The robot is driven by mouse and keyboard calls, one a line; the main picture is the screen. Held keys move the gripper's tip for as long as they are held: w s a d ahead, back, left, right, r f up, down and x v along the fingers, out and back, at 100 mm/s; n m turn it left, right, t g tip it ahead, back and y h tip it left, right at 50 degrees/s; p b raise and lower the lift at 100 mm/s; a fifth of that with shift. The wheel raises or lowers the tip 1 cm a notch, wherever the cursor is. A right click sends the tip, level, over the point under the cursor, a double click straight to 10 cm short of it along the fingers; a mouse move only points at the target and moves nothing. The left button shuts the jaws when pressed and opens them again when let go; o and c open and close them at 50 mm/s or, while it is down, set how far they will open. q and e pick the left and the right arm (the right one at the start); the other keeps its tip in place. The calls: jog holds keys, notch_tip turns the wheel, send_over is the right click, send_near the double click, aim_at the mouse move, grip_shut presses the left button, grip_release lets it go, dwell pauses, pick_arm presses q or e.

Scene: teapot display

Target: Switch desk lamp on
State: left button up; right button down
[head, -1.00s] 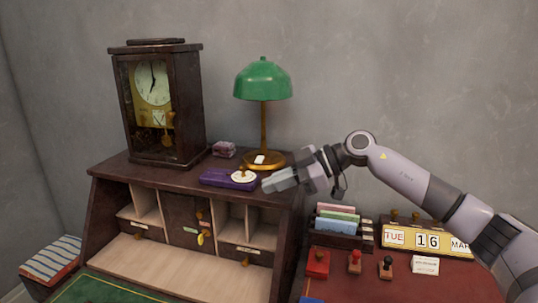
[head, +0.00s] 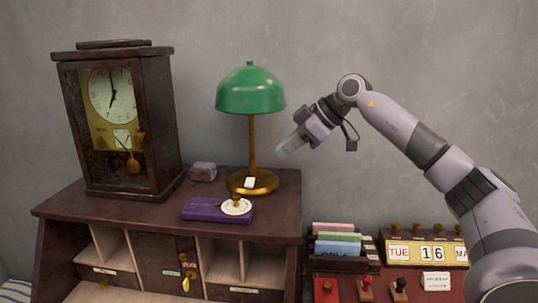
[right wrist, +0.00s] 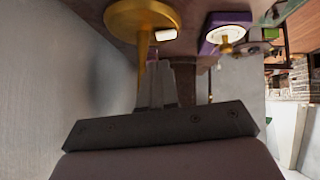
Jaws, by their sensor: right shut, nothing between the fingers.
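The desk lamp (head: 251,92) has a green dome shade and a brass stem and base, and stands upright on top of the dark wooden desk. A small white switch (head: 249,183) sits on the front of its round base (head: 266,184). In the right wrist view the base (right wrist: 143,16) and the white switch (right wrist: 164,34) lie beyond the fingertips. My right gripper (head: 284,151) is shut and empty, in the air to the right of the lamp stem, above the desk top and apart from the lamp. It also shows in the right wrist view (right wrist: 157,70). My left gripper is out of view.
A purple box (head: 217,210) with a round white-and-brass piece lies in front of the lamp. A small box (head: 203,171) and a wooden clock (head: 119,122) stand to the left. A card holder (head: 339,247), stamps and a calendar (head: 428,252) are lower right.

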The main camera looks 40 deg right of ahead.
aim_at(255, 177)
jog(key=x, duration=0.8)
jog(key=shift+w+a+f, duration=0.15)
jog(key=shift+f, duration=0.25)
jog(key=shift+p, duration=0.4)
jog(key=p, duration=0.3)
jog(key=shift+w+d+f, duration=0.15)
jog(key=shift+d+f, duration=0.15)
jog(key=shift+d+f+p, duration=0.1)
jog(key=shift+p, duration=0.4)
jog(key=shift+f, duration=0.2)
